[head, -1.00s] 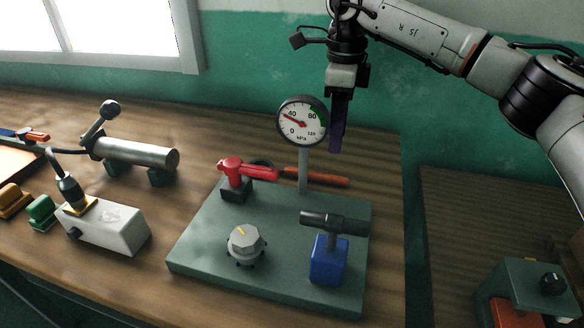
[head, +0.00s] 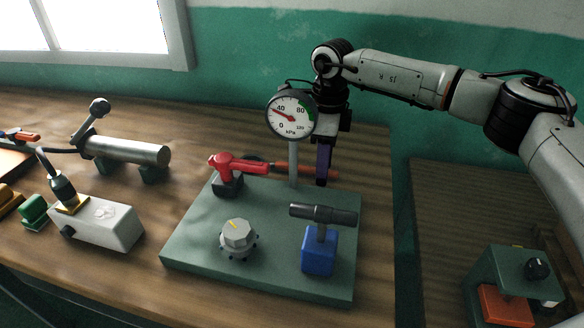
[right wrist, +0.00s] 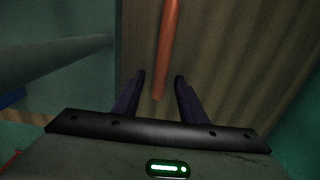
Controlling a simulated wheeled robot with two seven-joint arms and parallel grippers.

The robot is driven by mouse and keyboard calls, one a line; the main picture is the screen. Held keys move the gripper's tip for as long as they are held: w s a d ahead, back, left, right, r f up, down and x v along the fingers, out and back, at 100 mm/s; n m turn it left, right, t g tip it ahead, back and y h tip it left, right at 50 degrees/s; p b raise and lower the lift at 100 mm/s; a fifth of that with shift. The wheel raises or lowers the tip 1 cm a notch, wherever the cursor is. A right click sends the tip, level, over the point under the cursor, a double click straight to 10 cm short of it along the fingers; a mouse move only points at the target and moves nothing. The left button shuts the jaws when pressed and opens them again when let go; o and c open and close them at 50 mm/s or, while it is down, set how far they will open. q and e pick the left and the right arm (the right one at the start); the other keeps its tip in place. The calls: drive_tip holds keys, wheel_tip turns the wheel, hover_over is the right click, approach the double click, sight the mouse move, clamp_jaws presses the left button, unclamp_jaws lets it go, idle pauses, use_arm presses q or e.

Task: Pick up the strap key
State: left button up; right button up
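The strap key lies on the wooden bench behind the green plate. Its orange-red handle (head: 289,168) points right and a dark loop, partly hidden by the red lever, is at its left end. My right gripper (head: 322,182) is over the right part of the handle, behind the gauge post, fingers pointing down. In the right wrist view the handle (right wrist: 168,45) runs between the tips of the two spread dark fingers (right wrist: 159,77), with a gap on each side. The right gripper is open and empty. My left gripper is not in view.
A pressure gauge (head: 291,113) on a post (head: 294,165) stands close to my right gripper. The green plate (head: 195,240) carries a red lever (head: 240,165), a grey knob (head: 238,237) and a blue block with a black T-handle (head: 323,215). Bench right of the plate is clear.

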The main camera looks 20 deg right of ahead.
clamp_jaws()
drive_tip(key=shift+r, duration=0.1)
